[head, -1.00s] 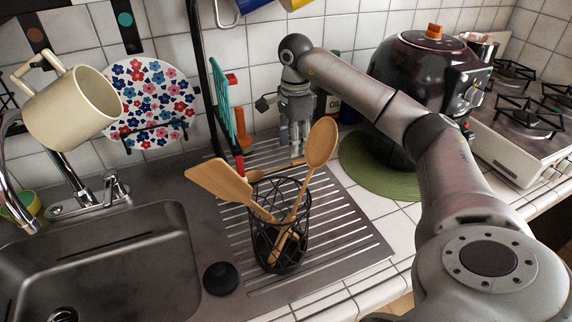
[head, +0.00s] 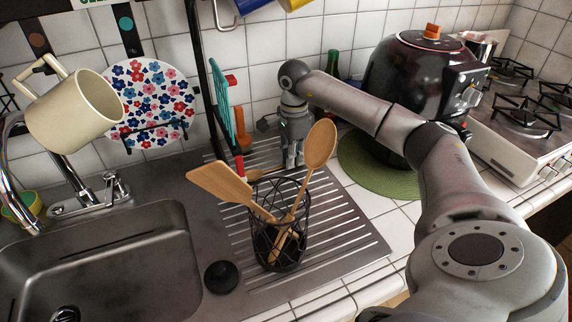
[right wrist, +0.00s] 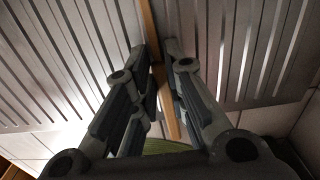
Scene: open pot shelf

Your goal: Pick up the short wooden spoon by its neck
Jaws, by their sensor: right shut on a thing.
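The short wooden spoon (head: 264,173) lies low over the ribbed drainboard, behind the wire basket, and is partly hidden by the basket and the utensils. My right gripper (head: 291,161) points down behind the basket, close to the drainboard. In the right wrist view the wooden stick of the spoon (right wrist: 149,24) runs between the two fingers of the right gripper (right wrist: 158,62), which is shut on it. Whether it is held exactly at the neck is hard to tell. My left gripper is not in view.
A black wire basket (head: 305,240) holds a wooden spatula (head: 219,184) and a longer wooden spoon (head: 320,145), just in front of my gripper. A teal rack (head: 224,108) stands to the left.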

